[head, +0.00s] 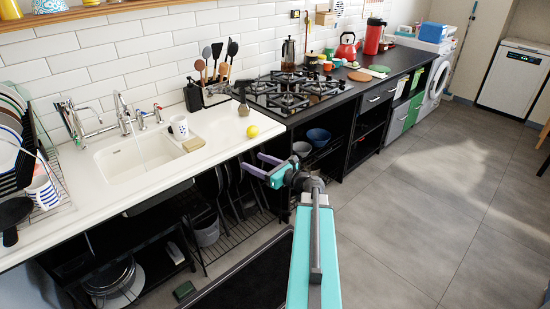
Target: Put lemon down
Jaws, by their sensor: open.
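The yellow lemon (253,131) rests on the white counter (222,150), near its front edge and just left of the black gas hob (290,92). My gripper (256,164) is in front of the counter, below and slightly right of the lemon in the picture. Its purple fingers are spread apart with nothing between them. The gripper and the lemon are apart. The lemon is in full view.
A utensil holder (213,95) stands behind the lemon. A red kettle (347,47) stands past the hob. Open shelves are under the counter. The floor (440,190) at right is clear.

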